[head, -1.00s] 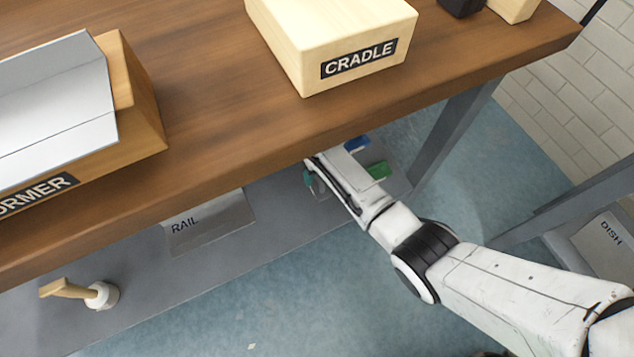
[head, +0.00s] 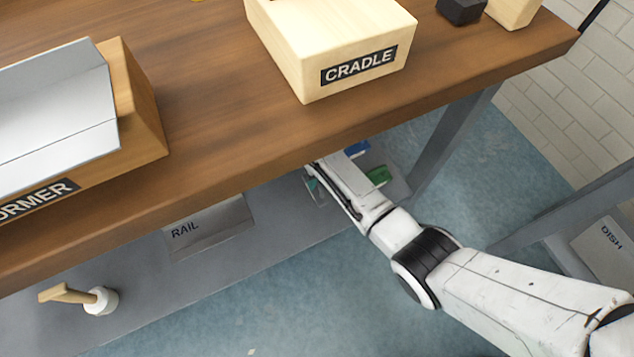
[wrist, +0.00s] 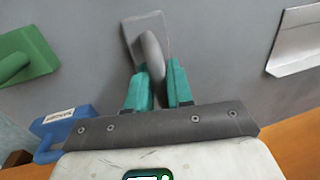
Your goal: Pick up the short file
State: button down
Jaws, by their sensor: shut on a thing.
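A grey tool with a flat rectangular plate and a rounded grey handle (wrist: 152,48), which I take to be the short file, is at the top middle of the wrist view. My gripper (wrist: 160,82) has its two teal fingers shut on this handle. The plate appears to be over or on the grey lower shelf; I cannot tell whether it touches. In the head view my gripper (head: 313,170) is at the shelf below the workbench, mostly hidden by my own arm and the bench edge.
A green tool (wrist: 28,55) and a blue tool (wrist: 62,128) with a label lie to the left in the wrist view. A RAIL plate (head: 208,228) and a wooden-handled mallet (head: 100,299) are on the shelf. The workbench (head: 225,120), carrying the CRADLE block (head: 345,45), overhangs my gripper.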

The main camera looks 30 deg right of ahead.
jog(key=shift+r, duration=0.15)
jog(key=shift+r, duration=0.2)
jog(key=r+p, duration=0.1)
jog(key=r, duration=0.1)
jog(key=r+p, duration=0.1)
jog(key=shift+s+r+p, duration=0.25)
jog(key=shift+p, duration=0.05)
jog(key=s+r+p, duration=0.7)
jog(key=s+r, duration=0.1)
jog(key=s, duration=0.5)
jog(key=shift+s+r+p, duration=0.25)
jog(key=shift+r+p, duration=0.05)
jog(key=shift+r, duration=0.1)
